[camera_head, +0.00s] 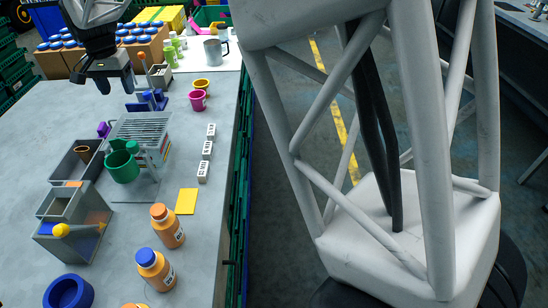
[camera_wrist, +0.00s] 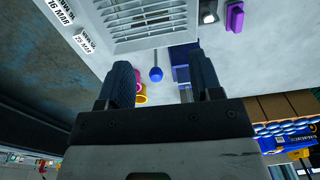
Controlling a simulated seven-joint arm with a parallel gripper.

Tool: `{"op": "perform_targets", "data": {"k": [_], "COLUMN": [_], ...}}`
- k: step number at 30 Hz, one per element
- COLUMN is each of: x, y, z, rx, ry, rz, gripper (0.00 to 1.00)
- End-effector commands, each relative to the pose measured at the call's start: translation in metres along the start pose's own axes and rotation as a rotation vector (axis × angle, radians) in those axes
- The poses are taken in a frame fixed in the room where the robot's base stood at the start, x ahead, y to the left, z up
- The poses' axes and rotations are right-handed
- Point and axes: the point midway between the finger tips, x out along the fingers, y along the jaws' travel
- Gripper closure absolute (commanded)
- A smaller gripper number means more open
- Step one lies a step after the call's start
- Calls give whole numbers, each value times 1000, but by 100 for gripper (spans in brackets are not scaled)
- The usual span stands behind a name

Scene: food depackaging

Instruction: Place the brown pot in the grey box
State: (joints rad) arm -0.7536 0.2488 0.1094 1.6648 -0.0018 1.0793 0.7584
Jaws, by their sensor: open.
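The brown pot (camera_head: 84,151) is a small brown cup at the left of the table in the head view. It appears to be inside an open grey box (camera_head: 58,176), near its back right corner. A second grey, box-like holder (camera_head: 92,215) with a yellow knob stands just in front. My gripper (camera_head: 104,82) is above the far part of the table, well behind the pot and apart from it. In the wrist view my gripper (camera_wrist: 161,82) is open, with nothing between its fingers. The brown pot cannot be made out there.
A slatted grey rack (camera_head: 142,128) and a green pot (camera_head: 122,165) stand right of the box. A magenta cup (camera_head: 197,100), a yellow cup (camera_head: 201,84) and orange bottles (camera_head: 166,226) stand farther right. Cartons with blue lids (camera_head: 135,38) line the back. Bare table lies at far left.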

Motion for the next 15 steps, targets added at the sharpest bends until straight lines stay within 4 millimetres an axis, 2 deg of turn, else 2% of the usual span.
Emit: {"op": "perform_targets", "data": {"k": [1, 3, 8, 15], "x": [-9, -18, -38, -59], "y": [22, 50, 111, 200], "z": [-2, -3, 0, 15], "rx": [5, 6, 7, 8], "ry": [6, 12, 29, 51], "rz": [-4, -7, -16, -21], "gripper": [41, 41, 41, 41]}}
